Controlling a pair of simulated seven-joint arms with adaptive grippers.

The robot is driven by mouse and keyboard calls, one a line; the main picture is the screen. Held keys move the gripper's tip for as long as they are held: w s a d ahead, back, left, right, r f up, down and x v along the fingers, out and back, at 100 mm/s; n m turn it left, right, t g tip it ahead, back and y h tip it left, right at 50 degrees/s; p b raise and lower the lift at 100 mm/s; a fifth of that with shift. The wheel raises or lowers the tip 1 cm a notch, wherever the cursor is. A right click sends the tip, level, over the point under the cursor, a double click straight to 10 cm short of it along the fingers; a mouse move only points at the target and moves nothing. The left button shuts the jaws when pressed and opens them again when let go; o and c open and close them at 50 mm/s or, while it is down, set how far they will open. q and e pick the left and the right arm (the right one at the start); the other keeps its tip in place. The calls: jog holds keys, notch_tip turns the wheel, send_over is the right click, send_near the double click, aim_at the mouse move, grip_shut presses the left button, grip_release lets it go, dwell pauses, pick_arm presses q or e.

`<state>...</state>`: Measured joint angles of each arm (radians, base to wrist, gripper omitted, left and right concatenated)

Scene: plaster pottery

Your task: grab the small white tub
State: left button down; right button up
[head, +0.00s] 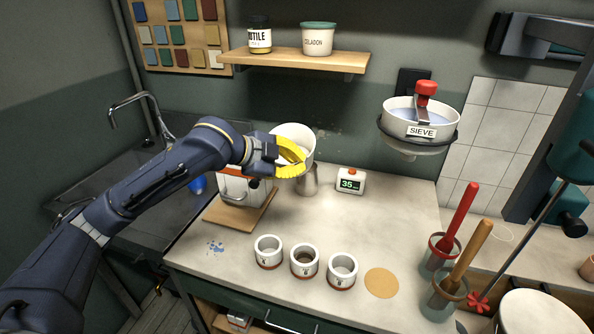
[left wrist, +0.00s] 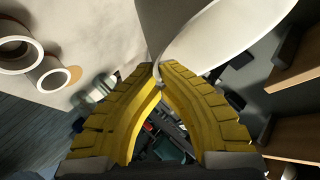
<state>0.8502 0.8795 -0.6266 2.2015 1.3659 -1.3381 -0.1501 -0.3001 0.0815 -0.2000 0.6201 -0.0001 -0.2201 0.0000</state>
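The small white tub (head: 298,135) is in the head view above the back of the counter, tilted with its opening partly toward the camera. My left gripper (head: 291,157) has its yellow fingers on the tub's near side. In the left wrist view the tub (left wrist: 215,32) fills the top, and the left fingertips (left wrist: 157,72) close together on its wall at the rim. The tub appears held above the counter, in front of or over a metal cup (head: 309,182); whether they touch is unclear. My right gripper is not in view.
Three white cups (head: 268,252) stand at the counter's front, beside a round tan disc (head: 381,283). A timer (head: 350,181) sits right of the metal cup. A sieve bowl (head: 417,125) hangs on the wall. A shelf (head: 300,60) with two jars is above. Handled tools (head: 460,222) stand right.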

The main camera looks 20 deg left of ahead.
pick_arm(q)
jog(key=shift+r, duration=0.85)
jog(key=shift+r, duration=0.15)
